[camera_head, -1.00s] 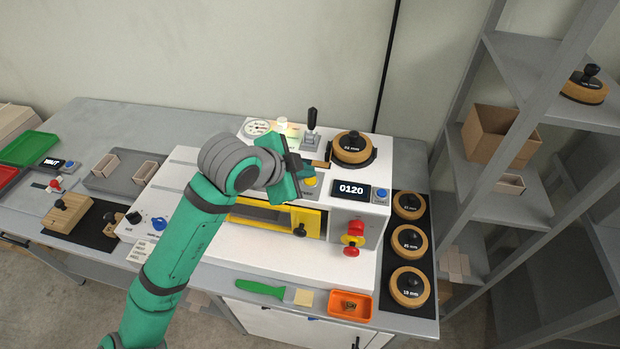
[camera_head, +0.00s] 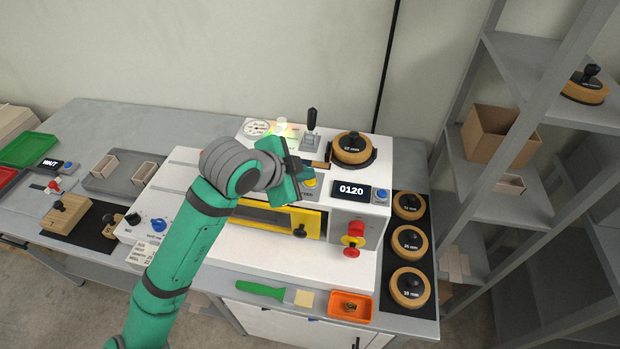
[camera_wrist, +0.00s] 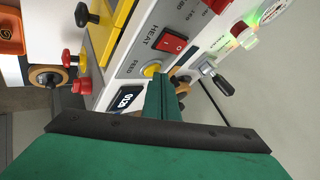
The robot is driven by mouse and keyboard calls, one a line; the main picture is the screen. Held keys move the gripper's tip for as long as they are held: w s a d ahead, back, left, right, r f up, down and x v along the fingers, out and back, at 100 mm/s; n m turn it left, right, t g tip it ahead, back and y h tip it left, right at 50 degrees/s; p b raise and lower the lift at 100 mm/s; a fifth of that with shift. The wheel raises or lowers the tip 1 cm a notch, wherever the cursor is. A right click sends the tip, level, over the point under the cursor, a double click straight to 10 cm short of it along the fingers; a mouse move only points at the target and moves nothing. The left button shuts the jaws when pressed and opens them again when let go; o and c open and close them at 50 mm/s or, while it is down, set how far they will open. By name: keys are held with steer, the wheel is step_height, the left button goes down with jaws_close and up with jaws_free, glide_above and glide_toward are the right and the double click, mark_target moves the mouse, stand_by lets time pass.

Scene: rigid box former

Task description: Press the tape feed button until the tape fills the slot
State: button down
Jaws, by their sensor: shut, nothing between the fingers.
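The tape feed button is the yellow button (camera_wrist: 152,69) beside the word FEED on the white machine's panel in the wrist view. It also shows in the head view (camera_head: 311,183), just right of my gripper (camera_head: 299,183). My green gripper is shut and empty, its tips (camera_wrist: 164,80) close beside the button; I cannot tell whether they touch it. The tape reel (camera_head: 351,149) sits on top of the machine, with a short brown strip (camera_head: 317,164) at its left. My gripper partly covers that area, and I cannot make out the slot's fill.
A display (camera_head: 352,191) reads 0120, with a blue button (camera_head: 381,195) beside it. A black-handled lever (camera_head: 312,123) stands behind my gripper. A red HEAT switch (camera_wrist: 173,44) is near the feed button. Spare reels (camera_head: 409,241) lie at the right.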

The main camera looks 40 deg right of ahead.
steer(key=shift+s+d, duration=0.1)
steer(key=shift+s, duration=0.05)
steer(key=shift+f, duration=0.15)
steer(key=shift+a, duration=0.2)
steer(key=shift+d, duration=0.1)
steer(key=shift+s+d+r, duration=0.1)
steer(key=shift+d+r, duration=0.05)
steer(key=shift+r, duration=0.75)
